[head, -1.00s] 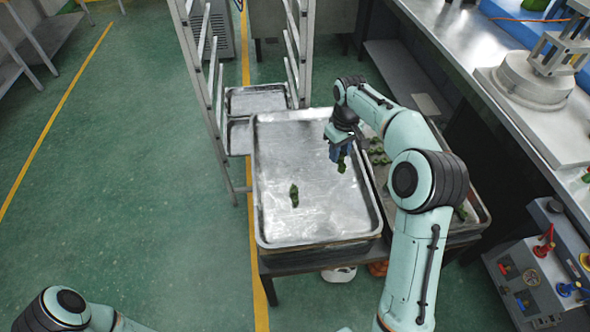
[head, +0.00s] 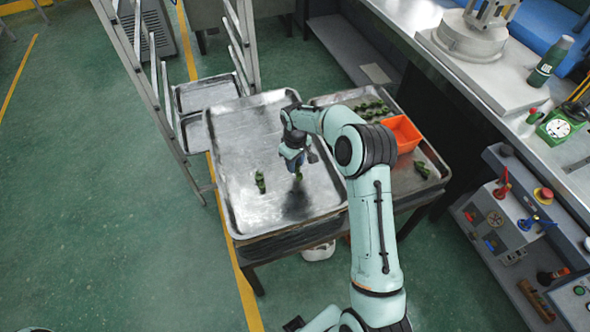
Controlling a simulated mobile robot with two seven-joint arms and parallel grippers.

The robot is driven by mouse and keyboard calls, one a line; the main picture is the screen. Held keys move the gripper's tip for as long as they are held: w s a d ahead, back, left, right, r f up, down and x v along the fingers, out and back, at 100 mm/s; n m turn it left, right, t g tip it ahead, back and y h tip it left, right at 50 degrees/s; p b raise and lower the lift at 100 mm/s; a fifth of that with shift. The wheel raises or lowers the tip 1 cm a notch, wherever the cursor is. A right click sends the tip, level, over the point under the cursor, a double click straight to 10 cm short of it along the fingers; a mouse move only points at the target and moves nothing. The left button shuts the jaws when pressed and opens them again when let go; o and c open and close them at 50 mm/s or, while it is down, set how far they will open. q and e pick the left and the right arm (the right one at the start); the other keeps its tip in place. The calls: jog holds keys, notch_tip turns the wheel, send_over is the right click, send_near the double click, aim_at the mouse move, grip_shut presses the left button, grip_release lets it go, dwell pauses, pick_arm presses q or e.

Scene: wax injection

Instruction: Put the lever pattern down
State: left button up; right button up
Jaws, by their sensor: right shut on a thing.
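My right gripper (head: 297,168) is over the left metal tray (head: 232,136), pointing down. It is shut on a small green lever pattern (head: 299,175), which shows just below the fingers. I cannot tell whether the pattern touches the tray floor; a dark shadow lies under it. Another green pattern (head: 260,181) lies on the same tray, to the left of the gripper and apart from it. My left gripper is not in view.
A second tray (head: 335,98) at the right holds several green patterns (head: 371,109) and an orange bin (head: 403,133). A rack (head: 165,100) stands behind at the left. The workbench (head: 420,22) with a green bottle (head: 549,62) and a dial gauge (head: 557,127) is at the right. The left tray's middle is mostly bare.

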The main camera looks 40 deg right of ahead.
jog(key=shift+f, duration=2.1)
jog(key=shift+f, duration=0.1)
jog(key=o, duration=1)
jog(key=shift+o, duration=0.2)
notch_tip(320, 180, up, 12)
jog(key=shift+r, duration=0.15)
